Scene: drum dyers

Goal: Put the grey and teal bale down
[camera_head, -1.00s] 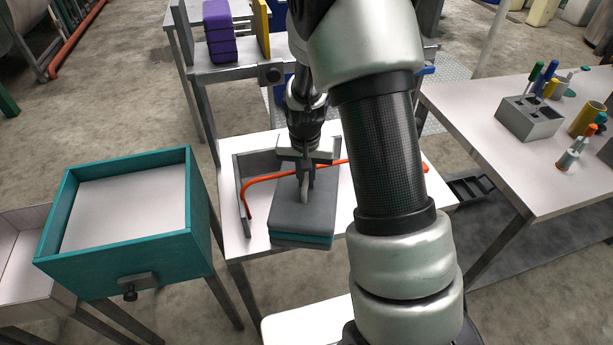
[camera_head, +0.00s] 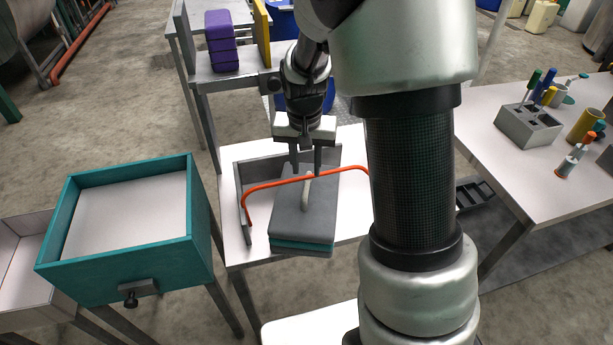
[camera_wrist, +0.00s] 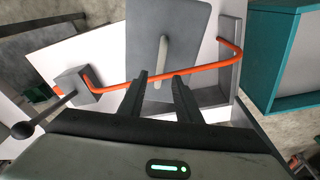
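The grey and teal bale (camera_head: 303,222) lies flat on the white table (camera_head: 232,180), with its grey top up and a teal layer showing below. It is beside a low grey L-shaped stop (camera_head: 243,200). A pale upright handle (camera_head: 307,190) stands on its top; it also shows in the wrist view (camera_wrist: 162,60). An orange bar (camera_head: 270,184) crosses over the bale near the handle. My gripper (camera_head: 305,172) is just above and behind the handle, apart from it. In the wrist view its two fingers (camera_wrist: 158,76) are spread with nothing held between them.
A teal open-topped box (camera_head: 125,215) stands left of the table. A right table (camera_head: 500,165) carries a grey holder (camera_head: 528,125) with tools. A dark tray (camera_head: 475,192) lies right of the white table.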

